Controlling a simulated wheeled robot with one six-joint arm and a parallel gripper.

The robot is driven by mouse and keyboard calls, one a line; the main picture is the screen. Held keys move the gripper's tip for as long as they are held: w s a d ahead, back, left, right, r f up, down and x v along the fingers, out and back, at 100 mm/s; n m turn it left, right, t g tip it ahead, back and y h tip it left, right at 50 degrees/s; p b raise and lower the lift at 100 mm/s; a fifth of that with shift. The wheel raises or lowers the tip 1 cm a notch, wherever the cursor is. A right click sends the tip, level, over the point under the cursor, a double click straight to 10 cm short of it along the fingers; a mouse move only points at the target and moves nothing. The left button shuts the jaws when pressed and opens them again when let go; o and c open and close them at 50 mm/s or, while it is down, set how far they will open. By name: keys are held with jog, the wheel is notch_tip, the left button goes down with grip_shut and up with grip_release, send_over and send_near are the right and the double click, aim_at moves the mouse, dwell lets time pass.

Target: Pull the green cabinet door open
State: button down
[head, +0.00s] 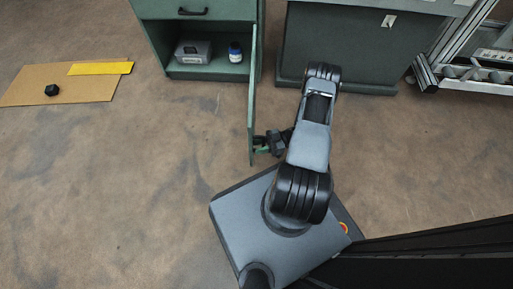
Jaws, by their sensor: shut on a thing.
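The green cabinet (155,38) stands at the top left of the middle in the head view. Its door (251,98) is swung wide open and shows nearly edge-on, pointing toward my base. The cabinet's lower compartment is exposed. My gripper (264,146) is at the right side of the door, near its free edge, shut on what seems to be the door handle. The handle and my fingertips are small and partly hidden by my wrist.
Inside the cabinet are a grey box (194,52) and a blue bottle with a white label (235,53). A cardboard sheet (85,90) lies at left. The floor between is clear.

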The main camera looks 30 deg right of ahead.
jog(key=shift+s+f, duration=0.15)
jog(key=shift+s, duration=0.1)
jog(key=c, duration=1.4)
grip_release()
jog(key=shift+a, duration=0.15)
jog(key=p+v, duration=0.2)
jog(key=v, duration=1.2)
